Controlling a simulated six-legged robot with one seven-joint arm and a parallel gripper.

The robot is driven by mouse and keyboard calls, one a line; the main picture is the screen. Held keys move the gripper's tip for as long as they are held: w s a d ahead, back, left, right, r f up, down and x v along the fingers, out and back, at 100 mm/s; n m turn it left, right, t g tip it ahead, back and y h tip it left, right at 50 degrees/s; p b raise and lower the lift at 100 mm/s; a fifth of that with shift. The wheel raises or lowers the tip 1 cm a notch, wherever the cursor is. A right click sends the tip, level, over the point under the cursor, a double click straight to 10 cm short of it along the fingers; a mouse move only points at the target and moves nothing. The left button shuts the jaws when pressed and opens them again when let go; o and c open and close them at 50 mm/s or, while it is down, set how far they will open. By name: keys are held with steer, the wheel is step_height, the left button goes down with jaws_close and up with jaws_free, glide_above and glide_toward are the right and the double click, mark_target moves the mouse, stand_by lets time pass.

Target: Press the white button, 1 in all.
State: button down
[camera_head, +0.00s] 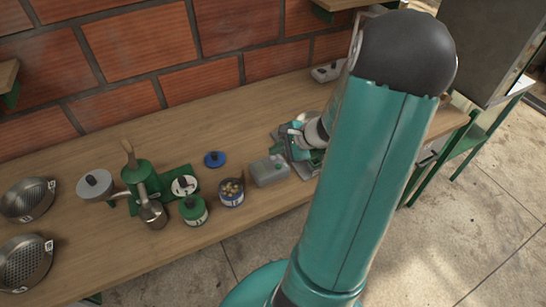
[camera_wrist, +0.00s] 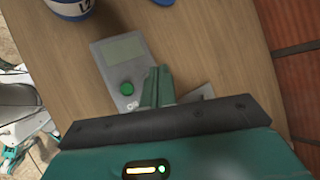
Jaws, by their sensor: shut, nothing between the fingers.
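A grey device (camera_wrist: 112,62) with a flat display panel lies on the wooden table in the wrist view. A round green button (camera_wrist: 127,88) sits on it, with a small white mark (camera_wrist: 133,104) just below; I cannot tell whether that is the white button or a label. My gripper (camera_wrist: 158,76) is shut and empty, its green fingertips just right of the green button. Part of the device is hidden behind my gripper. In the head view the grey device (camera_head: 270,171) is on the table, left of my wrist; my arm covers what lies behind it.
Left of the device stand a blue-white can (camera_head: 231,193), a green jar (camera_head: 193,210), a green hand-cranked machine (camera_head: 143,180) and steel strainers (camera_head: 28,198). A blue lid (camera_head: 215,159) lies near. A brick wall (camera_head: 130,45) runs behind the table.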

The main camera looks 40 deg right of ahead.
mark_target(277, 160)
steer(key=shift+f, duration=0.45)
steer(key=shift+f, duration=0.4)
stand_by(0.7)
stand_by(0.4)
steer(key=shift+r, duration=0.85)
step_height(277, 160, up, 5)
stand_by(0.9)
